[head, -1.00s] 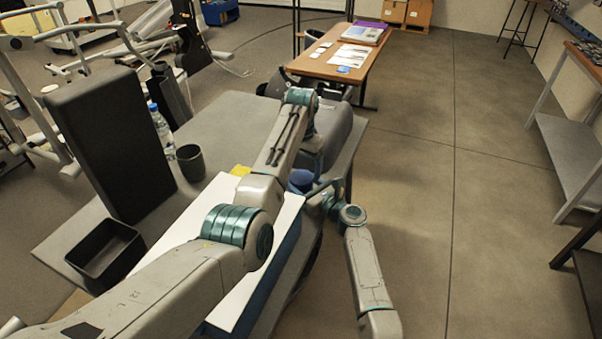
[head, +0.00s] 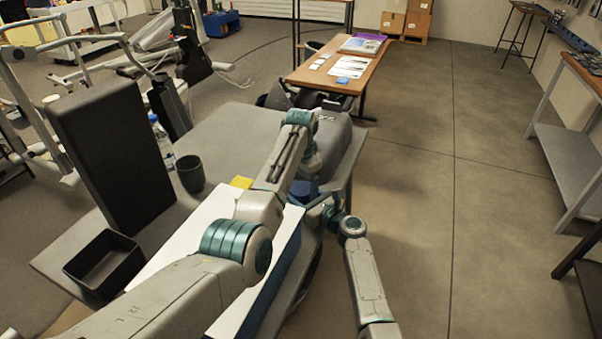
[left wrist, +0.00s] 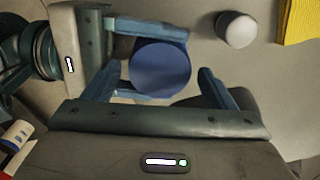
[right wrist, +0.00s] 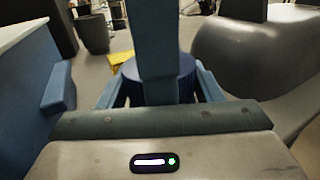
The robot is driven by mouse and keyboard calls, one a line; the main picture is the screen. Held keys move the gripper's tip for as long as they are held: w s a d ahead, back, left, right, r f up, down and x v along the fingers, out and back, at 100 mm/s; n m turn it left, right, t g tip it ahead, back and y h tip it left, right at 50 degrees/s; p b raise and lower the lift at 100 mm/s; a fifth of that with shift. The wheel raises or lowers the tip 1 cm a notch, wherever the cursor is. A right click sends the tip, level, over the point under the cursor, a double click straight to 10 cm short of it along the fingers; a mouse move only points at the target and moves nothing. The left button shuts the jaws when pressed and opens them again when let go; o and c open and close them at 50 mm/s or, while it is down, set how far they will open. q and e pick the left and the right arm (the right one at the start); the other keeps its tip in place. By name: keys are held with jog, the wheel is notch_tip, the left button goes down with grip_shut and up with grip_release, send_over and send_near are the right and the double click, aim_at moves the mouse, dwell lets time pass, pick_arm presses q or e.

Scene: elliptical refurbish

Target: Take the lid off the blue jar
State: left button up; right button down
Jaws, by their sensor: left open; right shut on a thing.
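The blue jar (head: 303,187) stands on the grey table, partly hidden by my arms in the head view. In the left wrist view I look down on its round, dark blue top, the lid (left wrist: 160,68). My right gripper (right wrist: 162,66) is shut on the jar from the side, and its blue fingers also show around the jar in the left wrist view. My left gripper (left wrist: 160,80) is open above the jar, its fingertips on either side of the lid. In the right wrist view a left finger covers the jar's middle.
On the grey table (head: 235,135) are a dark cup (head: 190,174), a bottle (head: 161,140), a tall black block (head: 112,155) and a black open bin (head: 104,262).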

pick_arm(q)
jog(key=shift+f, duration=0.7)
jog(key=c, duration=1)
jog(key=shift+n, duration=1.7)
jog(key=o, duration=1.1)
jog(key=shift+r, duration=2.3)
pick_arm(e)
jog(key=shift+c, duration=1.6)
grip_release()
